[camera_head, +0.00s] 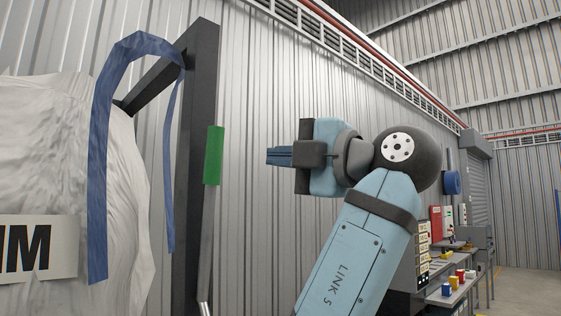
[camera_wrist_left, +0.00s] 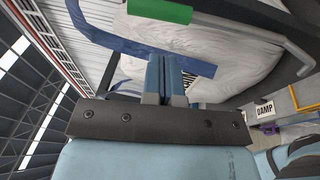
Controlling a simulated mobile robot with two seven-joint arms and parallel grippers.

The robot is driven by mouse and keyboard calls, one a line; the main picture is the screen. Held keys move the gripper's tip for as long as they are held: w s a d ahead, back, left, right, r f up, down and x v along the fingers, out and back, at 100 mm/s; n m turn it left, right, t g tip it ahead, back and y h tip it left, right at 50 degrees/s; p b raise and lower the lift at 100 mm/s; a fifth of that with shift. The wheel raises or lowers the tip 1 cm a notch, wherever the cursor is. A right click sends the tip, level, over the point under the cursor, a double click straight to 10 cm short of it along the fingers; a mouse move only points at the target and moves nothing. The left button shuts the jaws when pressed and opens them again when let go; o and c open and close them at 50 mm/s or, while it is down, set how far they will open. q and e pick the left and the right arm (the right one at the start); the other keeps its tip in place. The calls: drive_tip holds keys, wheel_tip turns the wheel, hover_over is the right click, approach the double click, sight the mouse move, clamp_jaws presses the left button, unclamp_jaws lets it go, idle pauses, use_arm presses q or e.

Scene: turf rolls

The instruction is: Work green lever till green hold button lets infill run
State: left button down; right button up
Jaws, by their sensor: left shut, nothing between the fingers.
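The green lever (camera_head: 213,155) is a grey rod with a green grip at its upper end, standing nearly upright beside a dark frame post in the head view. In the left wrist view the green grip (camera_wrist_left: 160,11) lies beyond the fingertips, its grey rod running right. My left gripper (camera_head: 268,157) is shut and empty, pointing left at about the grip's height, with a visible gap between them in the head view. Its blue fingers also show in the left wrist view (camera_wrist_left: 166,62). My right gripper is not in view. No green hold button can be made out.
A white bulk bag (camera_head: 70,155) hangs by blue straps (camera_head: 101,150) from the dark frame (camera_head: 195,120) at the left. A ribbed metal wall stands behind. A bench (camera_head: 452,292) with small coloured items stands at the lower right, with open floor beyond.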

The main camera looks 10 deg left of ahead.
sight(219, 157)
use_arm(q)
drive_tip(key=x, duration=1.1)
drive_tip(key=shift+f, duration=0.1)
drive_tip(key=shift+d, duration=0.1)
